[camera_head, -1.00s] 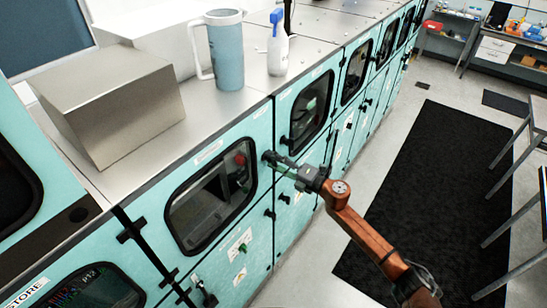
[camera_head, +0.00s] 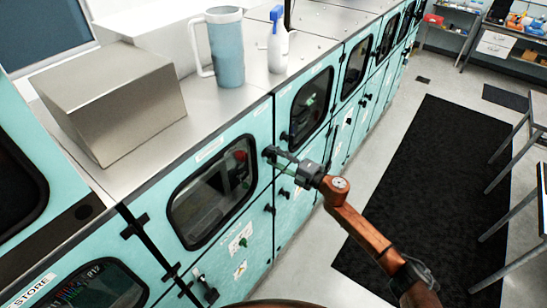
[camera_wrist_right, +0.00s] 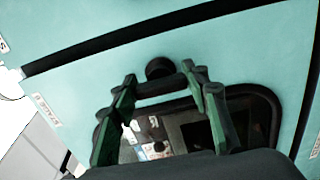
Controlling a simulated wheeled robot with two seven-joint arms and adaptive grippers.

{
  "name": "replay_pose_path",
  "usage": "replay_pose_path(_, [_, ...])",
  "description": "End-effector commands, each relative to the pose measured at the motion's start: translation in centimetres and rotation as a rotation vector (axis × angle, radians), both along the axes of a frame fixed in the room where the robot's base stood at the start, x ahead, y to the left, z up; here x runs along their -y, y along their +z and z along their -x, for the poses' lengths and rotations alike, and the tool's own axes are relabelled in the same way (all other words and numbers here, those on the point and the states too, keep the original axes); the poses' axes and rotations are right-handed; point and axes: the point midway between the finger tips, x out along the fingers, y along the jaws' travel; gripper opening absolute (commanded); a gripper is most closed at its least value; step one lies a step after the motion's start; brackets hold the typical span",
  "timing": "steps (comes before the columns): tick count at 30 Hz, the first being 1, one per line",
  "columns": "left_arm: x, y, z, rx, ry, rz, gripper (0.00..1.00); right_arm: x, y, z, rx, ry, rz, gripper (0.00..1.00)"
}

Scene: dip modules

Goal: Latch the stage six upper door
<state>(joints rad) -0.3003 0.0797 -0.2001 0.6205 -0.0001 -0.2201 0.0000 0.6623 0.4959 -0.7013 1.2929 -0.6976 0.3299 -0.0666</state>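The teal upper door (camera_head: 211,240) nearest my gripper has a dark-framed window (camera_head: 213,191). It looks closed or nearly closed; I cannot tell if it is latched. A small label above the window is too blurred to read. My right gripper (camera_head: 273,156) is at the door's upper right edge, near the seam with the neighbouring panel. In the right wrist view its two fingers are spread apart (camera_wrist_right: 164,112), with nothing held between them. A round black knob (camera_wrist_right: 159,68) shows beyond and between the fingers. My left gripper is out of view.
A grey metal box (camera_head: 108,100), a blue-grey jug (camera_head: 226,50) and a spray bottle (camera_head: 278,45) stand on the cabinet top. More dark handles sit along the cabinet front. A black mat (camera_head: 425,200) lies on open floor to the right, beside stools.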

Motion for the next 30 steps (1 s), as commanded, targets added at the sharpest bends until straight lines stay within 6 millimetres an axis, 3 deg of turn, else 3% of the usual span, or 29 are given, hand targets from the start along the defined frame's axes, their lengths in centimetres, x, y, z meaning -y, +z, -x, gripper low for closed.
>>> replay_pose_path(7, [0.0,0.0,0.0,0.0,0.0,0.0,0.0,0.0,0.0,0.0,0.002,0.001,0.001,0.59])
replay_pose_path(17, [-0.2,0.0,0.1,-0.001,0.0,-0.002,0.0,0.3,-0.1,0.3,0.002,0.002,0.003,0.59])
replay_pose_path(30, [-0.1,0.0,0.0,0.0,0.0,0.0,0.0,6.8,-0.2,5.0,0.001,0.001,0.004,0.59])
